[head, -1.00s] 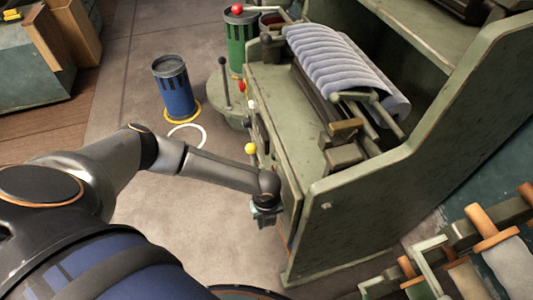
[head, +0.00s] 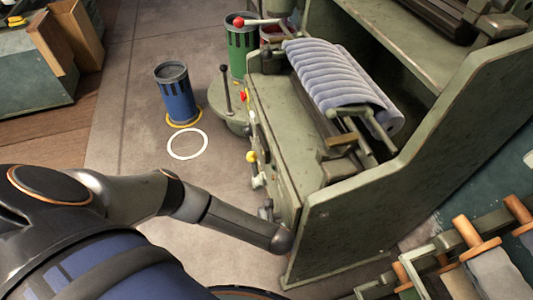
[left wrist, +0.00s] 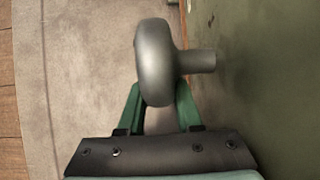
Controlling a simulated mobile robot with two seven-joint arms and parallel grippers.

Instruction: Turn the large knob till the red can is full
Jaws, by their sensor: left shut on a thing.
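A large grey knob (left wrist: 152,62) on a short shaft fills the middle of the left wrist view. My left gripper (left wrist: 158,103) is shut on it, with one green finger on each side of its rim. In the head view the gripper is mostly hidden at the front of the green machine (head: 318,222), beside my wrist. The red can (head: 275,32) stands at the back, behind the machine's corner and partly hidden. I cannot tell how full it is. My right gripper is not in view.
A green can (head: 240,55) stands beside the red one, and a blue can (head: 178,98) stands in a yellow ring. A white ring (head: 187,144) on the floor is empty. Levers with red and yellow (head: 251,157) balls stick out from the machine. A tool rack (head: 440,260) stands at lower right.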

